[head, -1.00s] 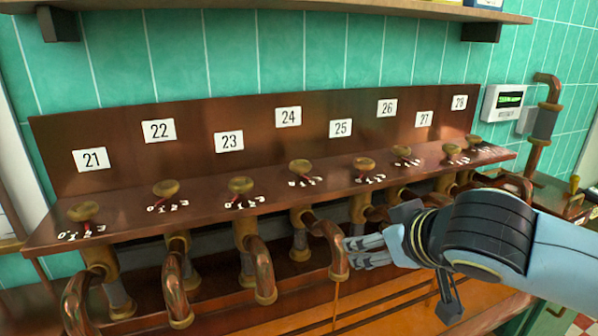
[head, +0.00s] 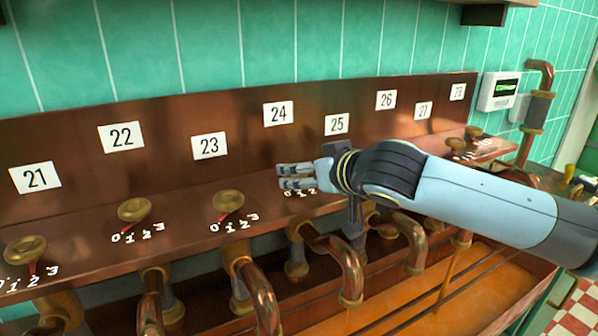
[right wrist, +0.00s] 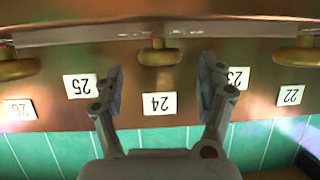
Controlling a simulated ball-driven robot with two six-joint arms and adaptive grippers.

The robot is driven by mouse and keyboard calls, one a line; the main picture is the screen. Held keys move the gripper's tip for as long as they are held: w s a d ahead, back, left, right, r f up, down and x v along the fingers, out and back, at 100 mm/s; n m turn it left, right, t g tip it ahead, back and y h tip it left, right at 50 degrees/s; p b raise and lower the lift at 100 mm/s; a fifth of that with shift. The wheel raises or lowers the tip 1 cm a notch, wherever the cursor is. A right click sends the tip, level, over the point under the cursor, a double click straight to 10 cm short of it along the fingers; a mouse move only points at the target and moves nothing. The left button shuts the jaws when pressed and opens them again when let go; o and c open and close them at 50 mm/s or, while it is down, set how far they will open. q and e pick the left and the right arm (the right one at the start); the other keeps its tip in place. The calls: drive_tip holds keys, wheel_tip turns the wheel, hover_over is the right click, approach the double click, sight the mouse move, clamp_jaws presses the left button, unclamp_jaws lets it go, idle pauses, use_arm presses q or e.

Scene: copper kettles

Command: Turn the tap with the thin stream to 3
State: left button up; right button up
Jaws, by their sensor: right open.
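A row of taps with brass knobs sits on a copper ledge, under labels 21 to 28. My right gripper (head: 282,177) is open at the tap under label 24 (head: 278,114). In the right wrist view, its brass knob (right wrist: 160,56) lies between and beyond the spread fingers (right wrist: 163,82), apparently not gripped. In the head view the gripper hides this knob and part of its dial. Its curved spout (head: 350,278) shows below; I cannot make out a stream there. A thin orange-looking stream (head: 447,270) falls below a spout farther right. My left gripper is out of view.
Neighbouring knobs under label 23 (head: 228,201) and label 22 (head: 134,210) stand left of the gripper. My right arm hides knobs to the right. The copper backboard (head: 240,108) rises close behind. A trough (head: 400,320) lies below the spouts.

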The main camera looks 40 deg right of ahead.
drive_tip(key=x, duration=0.3)
drive_tip(key=shift+c, duration=2.7)
drive_tip(key=c, duration=0.6)
drive_tip(key=shift+d+n+y+p, duration=0.15)
drive_tip(key=shift+n+y+p, duration=0.45)
drive_tip(key=shift+y, duration=0.1)
drive_tip(key=shift+n+y, duration=0.4)
drive_tip(key=shift+d+n+y, duration=0.1)
drive_tip(key=shift+n+y, duration=0.2)
drive_tip(key=shift+y, duration=0.1)
drive_tip(key=n+y+b, duration=0.1)
drive_tip(key=b, duration=0.1)
drive_tip(key=n+y+b, duration=0.1)
drive_tip(key=y+b, duration=0.1)
drive_tip(key=b, duration=0.1)
drive_tip(key=shift+d+f+n, duration=0.15)
drive_tip(key=shift+f+n, duration=0.1)
drive_tip(key=shift+n, duration=0.15)
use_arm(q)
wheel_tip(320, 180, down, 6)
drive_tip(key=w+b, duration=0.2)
use_arm(e)
drive_tip(key=shift+r+n+y, duration=0.25)
drive_tip(key=shift+n+y, duration=0.15)
drive_tip(key=shift+y, duration=0.2)
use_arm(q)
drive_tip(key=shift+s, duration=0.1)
use_arm(e)
drive_tip(key=o, duration=1.1)
